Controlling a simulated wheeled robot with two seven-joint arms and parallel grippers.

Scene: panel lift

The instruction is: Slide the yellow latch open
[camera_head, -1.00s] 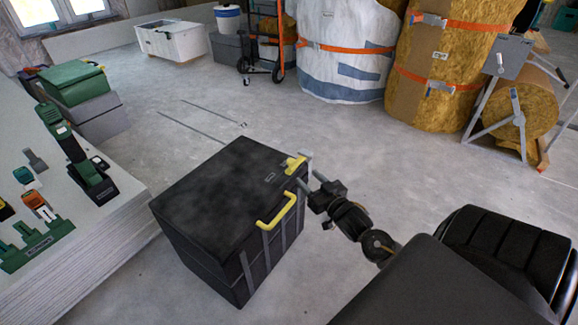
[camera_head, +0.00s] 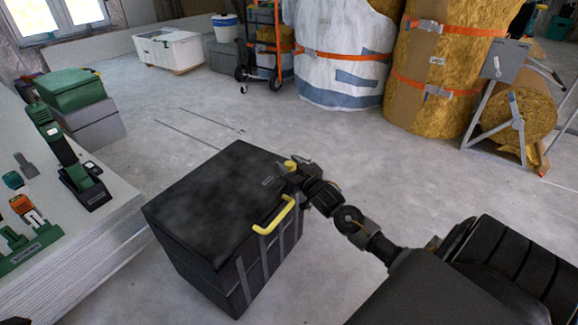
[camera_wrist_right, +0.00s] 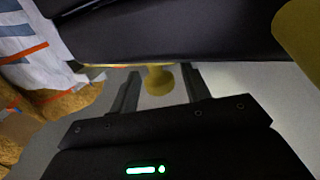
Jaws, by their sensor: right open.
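The yellow latch (camera_head: 290,164) sits on the top right edge of the black box (camera_head: 205,200), partly hidden by my right gripper (camera_head: 287,180). In the right wrist view the latch's yellow knob (camera_wrist_right: 157,80) stands between the two fingers of my right gripper (camera_wrist_right: 160,84). The fingers are apart with a gap on both sides of the knob; I cannot make out any contact. My left gripper is not in view.
A yellow handle (camera_head: 274,217) is on the box's right edge, near my gripper. A pale stack of boards (camera_head: 110,238) with tools lies at left. Wrapped rolls (camera_head: 345,55) stand at the back. The floor behind the box is clear.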

